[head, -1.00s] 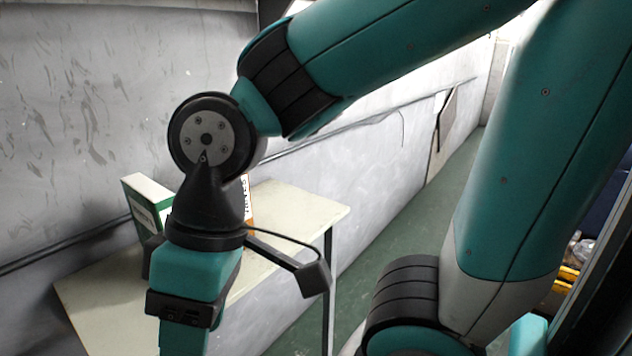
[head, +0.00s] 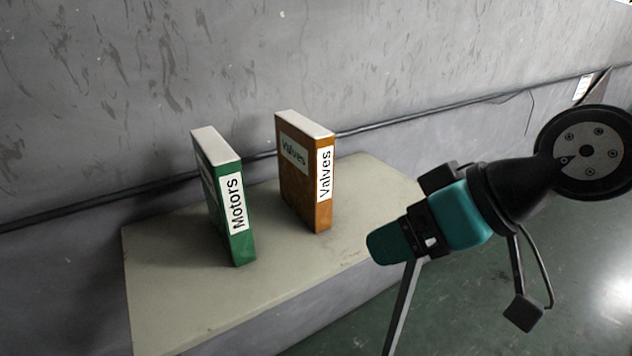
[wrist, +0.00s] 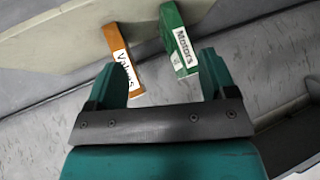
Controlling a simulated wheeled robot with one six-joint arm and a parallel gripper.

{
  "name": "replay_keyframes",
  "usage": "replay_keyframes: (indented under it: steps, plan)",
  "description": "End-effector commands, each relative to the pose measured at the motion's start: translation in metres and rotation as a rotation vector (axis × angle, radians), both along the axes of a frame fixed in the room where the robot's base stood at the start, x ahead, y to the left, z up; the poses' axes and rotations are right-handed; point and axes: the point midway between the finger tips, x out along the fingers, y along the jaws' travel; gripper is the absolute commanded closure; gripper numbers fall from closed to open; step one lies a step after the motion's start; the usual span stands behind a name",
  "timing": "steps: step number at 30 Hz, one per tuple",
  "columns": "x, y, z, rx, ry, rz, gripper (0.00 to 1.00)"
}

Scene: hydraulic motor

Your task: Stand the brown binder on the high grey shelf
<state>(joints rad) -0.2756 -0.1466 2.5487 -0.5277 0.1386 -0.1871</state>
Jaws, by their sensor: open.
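The brown binder (head: 308,172), labelled "Valves", stands upright on a pale table against the wall. It also shows in the wrist view (wrist: 120,44), beyond the left finger, which hides part of it. My gripper (head: 385,249) is at the table's right front edge in the head view, to the right of the brown binder and apart from it. In the wrist view its two fingers (wrist: 168,80) are spread with nothing between them. The high grey shelf is not recognisable in these views.
A green binder (head: 226,198) labelled "Motors" stands upright to the left of the brown one, with a gap between them. The table (head: 190,310) is otherwise bare. The grey wall (head: 400,60) with a dark pipe runs close behind it.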

Motion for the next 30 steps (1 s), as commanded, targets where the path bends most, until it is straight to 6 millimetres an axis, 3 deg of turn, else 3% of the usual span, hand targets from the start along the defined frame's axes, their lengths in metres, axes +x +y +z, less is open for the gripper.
replay_keyframes:
  steps: [1,6,13,20,30]
  plan:
    - [0.018,0.010,-0.022,0.058,-0.083,-0.014,0.22]
    - [0.076,0.026,-0.032,0.234,-0.417,-0.107,0.22]
    - [0.117,0.019,-0.032,0.335,-0.723,-0.253,0.22]
    - [0.135,0.019,-0.024,0.355,-0.807,-0.304,0.22]
    - [0.192,0.058,-0.019,0.355,-0.806,-0.302,0.22]
